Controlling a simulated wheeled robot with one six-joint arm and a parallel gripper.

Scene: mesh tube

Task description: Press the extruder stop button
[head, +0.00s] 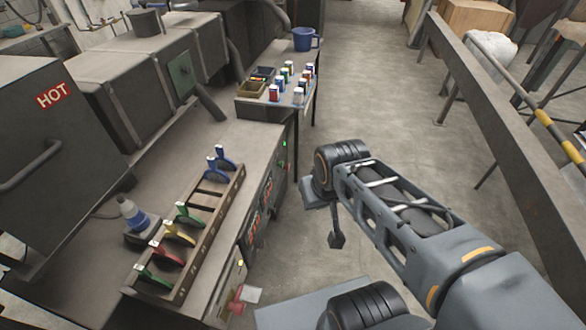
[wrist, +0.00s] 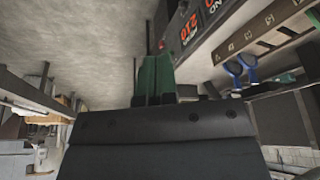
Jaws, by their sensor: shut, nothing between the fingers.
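A red, button-like part (head: 237,303) shows low on the bench's front face in the head view, beside a pale plate (head: 252,294). I cannot tell for certain that it is the extruder stop button. In the wrist view my gripper (wrist: 155,75) is shut and empty. A small red spot (wrist: 162,45) shows near its tips.
A box marked HOT (head: 60,115) stands at left. A side table (head: 258,104) carries small containers and a blue mug (head: 304,39). A long rail (head: 490,110) runs at right; the floor between is clear.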

